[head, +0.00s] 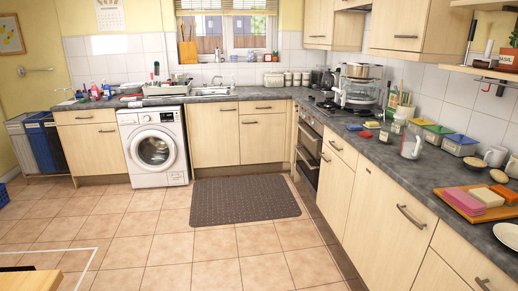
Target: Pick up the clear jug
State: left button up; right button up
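A clear jug (411,145) appears to stand upright on the right-hand grey worktop (400,172), near its front edge. It is small and pale in the head view, so its handle and contents are hard to make out. Neither of my grippers can be made out in this view, and nothing is seen touching the jug.
Lidded tubs (460,145) and a white jug (496,156) stand behind and right of the clear jug. A wooden board (462,203) with coloured sponges lies nearer. The tiled floor (240,245) is mostly open around a dark mat (245,198).

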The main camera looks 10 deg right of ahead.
aim_at(413, 138)
jog(key=i+z, duration=0.25)
jog(key=i, duration=0.2)
jog(key=i+j+z, duration=0.25)
jog(key=i, duration=0.2)
jog(key=i+j+z, duration=0.2)
jog(key=i, duration=0.25)
jog(key=l, duration=0.1)
